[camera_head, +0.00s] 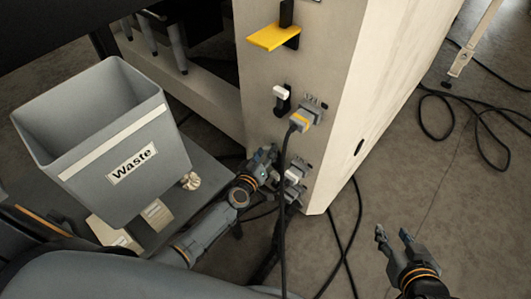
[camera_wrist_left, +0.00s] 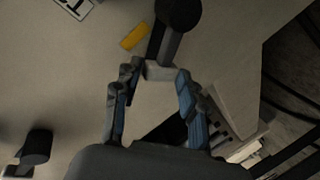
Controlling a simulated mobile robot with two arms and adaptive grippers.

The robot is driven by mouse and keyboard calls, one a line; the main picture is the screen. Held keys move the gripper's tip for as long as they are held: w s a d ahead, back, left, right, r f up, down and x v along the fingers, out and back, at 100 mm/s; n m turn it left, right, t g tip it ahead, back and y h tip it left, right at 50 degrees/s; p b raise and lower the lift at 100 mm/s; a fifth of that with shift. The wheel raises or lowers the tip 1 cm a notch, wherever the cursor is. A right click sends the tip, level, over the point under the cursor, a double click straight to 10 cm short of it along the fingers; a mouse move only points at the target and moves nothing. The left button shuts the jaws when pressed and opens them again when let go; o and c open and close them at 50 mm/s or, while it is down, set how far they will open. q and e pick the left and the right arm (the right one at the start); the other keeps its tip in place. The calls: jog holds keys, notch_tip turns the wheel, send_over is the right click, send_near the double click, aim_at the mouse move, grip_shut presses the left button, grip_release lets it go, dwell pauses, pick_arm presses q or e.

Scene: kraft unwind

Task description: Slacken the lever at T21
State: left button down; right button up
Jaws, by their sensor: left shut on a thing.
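A pale-tipped lever on a dark pivot (camera_wrist_left: 178,14) is between the fingertips of my left gripper (camera_wrist_left: 155,78) in the left wrist view. The gripper is shut on its pale end (camera_wrist_left: 160,71). In the head view my left gripper (camera_head: 268,158) is low against the cream cabinet face, and it hides the lever there. Another lever with a white tip (camera_head: 280,92) and black base is higher on this face. I cannot read T21 on any label. My right gripper (camera_head: 394,238) is open and empty, over the floor at the lower right.
A yellow handle (camera_head: 272,38) sticks out high on the cabinet (camera_head: 345,75). A grey plug with yellow (camera_head: 300,120) has a black cable hanging past my left gripper. A second plug (camera_head: 293,174) is below. A grey Waste bin (camera_head: 110,140) stands left. Cables lie on the floor.

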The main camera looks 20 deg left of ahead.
pick_arm(q)
jog(key=c, duration=0.8)
grip_release()
